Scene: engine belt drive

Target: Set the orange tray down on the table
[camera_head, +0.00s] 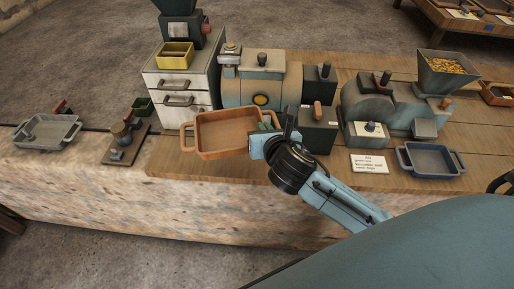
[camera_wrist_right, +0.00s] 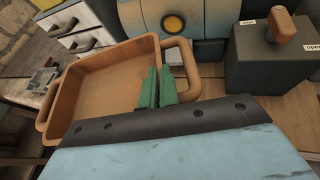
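The orange tray (camera_head: 222,151) is a shallow rectangular tray with a loop handle at each end. It is in front of the white drawer cabinet and the machine, over the wooden table (camera_head: 215,172). It looks raised off the table, but the gap beneath it is hard to judge. My right gripper (camera_head: 267,122) is at the tray's right end. In the right wrist view, the green fingers (camera_wrist_right: 157,88) are close together on the wall of the tray (camera_wrist_right: 105,85) beside the right handle, one finger inside the tray. My left gripper is not in view.
A grey tray (camera_head: 48,132) stands at the far left and a blue tray (camera_head: 430,159) at the right. A dark box with an orange knob (camera_head: 317,127) is just right of my gripper. A label card (camera_head: 369,164) lies on the table. The table's front strip below the tray is clear.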

